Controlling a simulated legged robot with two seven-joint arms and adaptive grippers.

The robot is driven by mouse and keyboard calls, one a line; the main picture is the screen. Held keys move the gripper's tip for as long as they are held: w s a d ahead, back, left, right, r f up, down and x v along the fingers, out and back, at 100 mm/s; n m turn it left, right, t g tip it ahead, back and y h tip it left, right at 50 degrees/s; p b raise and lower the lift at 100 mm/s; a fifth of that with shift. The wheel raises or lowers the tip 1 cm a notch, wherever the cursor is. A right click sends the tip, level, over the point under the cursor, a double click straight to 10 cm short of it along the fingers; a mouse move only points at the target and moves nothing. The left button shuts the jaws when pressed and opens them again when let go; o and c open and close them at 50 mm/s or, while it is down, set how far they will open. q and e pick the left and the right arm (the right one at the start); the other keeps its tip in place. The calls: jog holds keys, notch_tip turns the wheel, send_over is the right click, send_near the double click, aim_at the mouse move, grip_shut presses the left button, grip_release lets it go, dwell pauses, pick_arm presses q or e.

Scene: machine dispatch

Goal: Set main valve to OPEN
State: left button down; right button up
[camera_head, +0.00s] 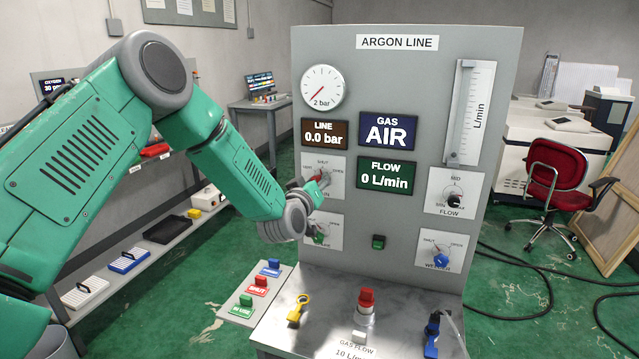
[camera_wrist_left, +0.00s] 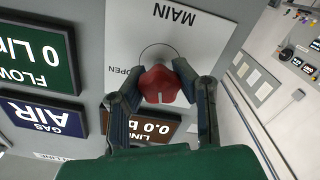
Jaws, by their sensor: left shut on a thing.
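The main valve is a red knob (camera_wrist_left: 161,85) on a white plate marked MAIN, which appears upside down in the left wrist view. The knob's white mark points to the bottom of that view, away from MAIN and not at OPEN on the left. In the head view the valve plate (camera_head: 336,190) is on the left of the argon panel, with SHUT at its top and OPEN at its right. My left gripper (camera_head: 316,184) covers part of it there. In the wrist view my left gripper (camera_wrist_left: 157,84) is shut on the knob, one finger on each side. My right gripper is out of view.
The panel (camera_head: 410,110) reads LINE 0.0 bar, GAS AIR and FLOW 0 L/min. A second valve plate (camera_head: 331,238) sits just below my left wrist. A flow knob (camera_head: 454,200) and a blue knob (camera_head: 441,260) are at right. Tags and a yellow key (camera_head: 297,309) lie below.

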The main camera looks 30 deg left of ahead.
pick_arm(q)
jog(key=shift+s+f, duration=0.2)
jog(key=shift+f, duration=0.4)
jog(key=c, duration=1.3)
grip_release()
jog(key=shift+o, duration=0.7)
jog(key=shift+s+r, duration=0.1)
jog(key=shift+r, duration=0.3)
jog(key=shift+s, duration=0.1)
jog(key=v, duration=1.1)
jog(key=shift+s, duration=0.4)
jog(key=shift+f, duration=0.1)
